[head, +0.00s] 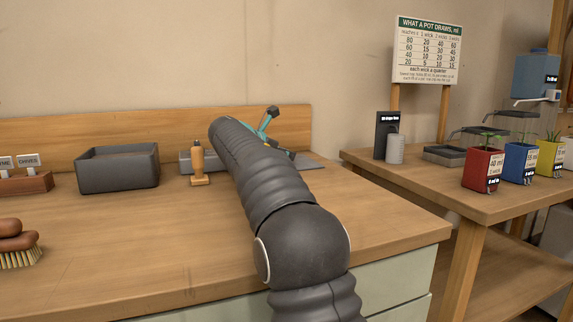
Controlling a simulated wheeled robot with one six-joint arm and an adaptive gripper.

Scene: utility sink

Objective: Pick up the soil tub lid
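No object in view can be told for certain as the soil tub lid. A dark grey rectangular tub (117,170) with raised walls stands at the back left of the wooden bench. A flat grey piece (309,163) lies near the back edge, partly hidden behind my arm; I cannot tell whether it is the lid. My arm reaches from the front over the bench toward the back. Part of my gripper (268,124), teal and dark, shows beyond the arm near the backboard. Its fingertips are mostly hidden, so whether it is open or holds anything is unclear.
A wooden-handled tool (198,164) stands upright just left of my arm, before a low grey block (185,161). A brush (17,243) lies at the left edge. A side table (420,188) at right holds coloured pots (482,168).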

